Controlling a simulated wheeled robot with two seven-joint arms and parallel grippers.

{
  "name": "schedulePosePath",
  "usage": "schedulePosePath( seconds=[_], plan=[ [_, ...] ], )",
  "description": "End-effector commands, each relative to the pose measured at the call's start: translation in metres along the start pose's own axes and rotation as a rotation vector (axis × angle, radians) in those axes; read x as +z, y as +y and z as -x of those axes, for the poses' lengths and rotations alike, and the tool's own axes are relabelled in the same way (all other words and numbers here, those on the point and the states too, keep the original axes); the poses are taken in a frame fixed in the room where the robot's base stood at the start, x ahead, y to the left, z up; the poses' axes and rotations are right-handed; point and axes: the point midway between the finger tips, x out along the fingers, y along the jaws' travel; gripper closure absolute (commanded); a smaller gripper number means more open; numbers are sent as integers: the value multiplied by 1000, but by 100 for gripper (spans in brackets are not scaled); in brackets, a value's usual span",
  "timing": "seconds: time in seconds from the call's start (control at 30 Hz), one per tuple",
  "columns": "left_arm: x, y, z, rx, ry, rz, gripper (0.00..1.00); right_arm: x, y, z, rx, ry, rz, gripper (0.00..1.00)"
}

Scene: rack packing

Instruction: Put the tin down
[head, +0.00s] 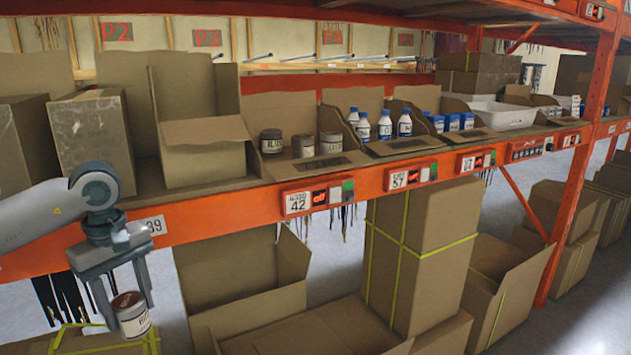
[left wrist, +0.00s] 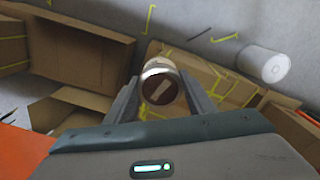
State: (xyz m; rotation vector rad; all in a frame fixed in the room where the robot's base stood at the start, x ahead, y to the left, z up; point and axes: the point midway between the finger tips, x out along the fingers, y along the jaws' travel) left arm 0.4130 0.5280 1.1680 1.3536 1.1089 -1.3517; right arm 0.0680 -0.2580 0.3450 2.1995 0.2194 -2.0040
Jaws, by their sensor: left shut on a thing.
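The tin (head: 134,318), whitish with a dark reddish-brown lid, is between the fingers of my left gripper (head: 125,297), at the lower left of the head view. The left gripper is shut on it and holds it in front of and below the orange shelf edge. In the left wrist view the tin (left wrist: 160,82) shows lid-on between the two fingers. A yellow-strapped carton (head: 100,343) lies below it; I cannot tell the gap between them. Three similar tins (head: 303,146) stand in an open carton bay on the shelf. My right gripper is not in view.
The orange shelf beam (head: 230,206) runs across the head view. An open empty carton (head: 240,268) and a tall strapped carton (head: 418,255) stand below it. White-and-blue bottles (head: 385,125) stand on the shelf. A white cylinder (left wrist: 262,65) is on the grey floor.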

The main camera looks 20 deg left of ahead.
Motion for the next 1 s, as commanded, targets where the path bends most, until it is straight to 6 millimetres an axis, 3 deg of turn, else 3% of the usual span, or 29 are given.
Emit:
schedulePosePath(
  seconds=[0.27,0.5,0.7,1.0],
  plan=[
    [55,36,-48,4,-1,-236,76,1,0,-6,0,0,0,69],
    [124,78,-78,6,1,-523,76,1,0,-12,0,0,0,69],
    [186,110,-90,4,2,-793,76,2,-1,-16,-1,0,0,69],
    [269,144,-90,1,4,-1192,76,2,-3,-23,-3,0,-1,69]
  ],
)
